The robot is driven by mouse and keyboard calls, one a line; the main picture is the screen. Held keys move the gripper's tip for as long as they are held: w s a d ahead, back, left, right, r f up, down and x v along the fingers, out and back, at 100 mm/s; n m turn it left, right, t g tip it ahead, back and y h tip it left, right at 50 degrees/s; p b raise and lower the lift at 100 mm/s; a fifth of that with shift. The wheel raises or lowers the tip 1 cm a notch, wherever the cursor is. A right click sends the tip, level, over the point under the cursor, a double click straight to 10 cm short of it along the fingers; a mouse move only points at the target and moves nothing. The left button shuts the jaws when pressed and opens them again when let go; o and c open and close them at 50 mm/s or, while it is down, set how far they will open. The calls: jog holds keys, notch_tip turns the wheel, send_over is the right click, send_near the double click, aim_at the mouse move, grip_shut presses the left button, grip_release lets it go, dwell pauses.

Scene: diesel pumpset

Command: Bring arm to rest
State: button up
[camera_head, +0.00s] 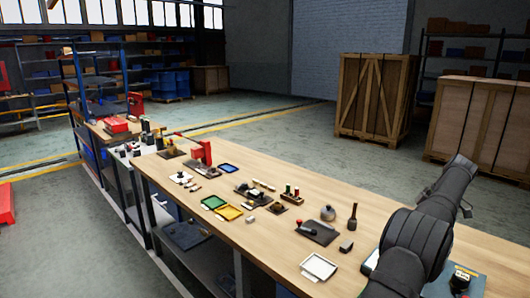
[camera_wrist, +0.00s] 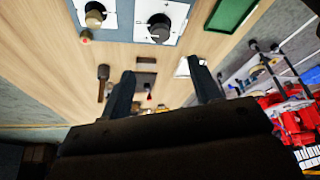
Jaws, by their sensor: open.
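My arm, dark grey, rises over the right end of the wooden bench in the head view. Its gripper is hard to make out there. In the wrist view the two dark fingers of my gripper (camera_wrist: 160,72) are spread apart, with nothing held between them. The wooden bench top (camera_wrist: 60,60) lies beyond the fingers, which appear apart from it.
The long bench (camera_head: 290,250) carries a white tray (camera_head: 319,267), a dark mat (camera_head: 317,232), a wooden-handled tool (camera_head: 352,217) and a red machine (camera_head: 202,152). Knobbed panels (camera_wrist: 158,22) show in the wrist view. Wooden crates (camera_head: 373,95) stand behind.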

jog(key=x, duration=1.3)
jog(key=shift+w, duration=0.1)
jog(key=v, duration=1.7)
jog(key=x, duration=1.7)
jog(key=shift+a+f, duration=0.2)
jog(key=shift+d+r+m, duration=0.1)
jog(key=shift+r+m, duration=0.05)
jog(key=shift+m, duration=0.45)
jog(key=m, duration=0.1)
jog(key=m+t, duration=0.1)
jog(key=m, duration=0.1)
jog(key=m+t+h, duration=0.1)
jog(key=m, duration=0.1)
jog(key=shift+s, duration=0.3)
jog(key=m+h, duration=0.1)
jog(key=m, duration=0.3)
jog(key=shift+s+a+t+h, duration=0.1)
jog(key=shift+a+t+h, duration=0.3)
jog(key=shift+a+m+h, duration=0.15)
jog(key=shift+m+h, duration=0.65)
jog(key=shift+m, duration=1.4)
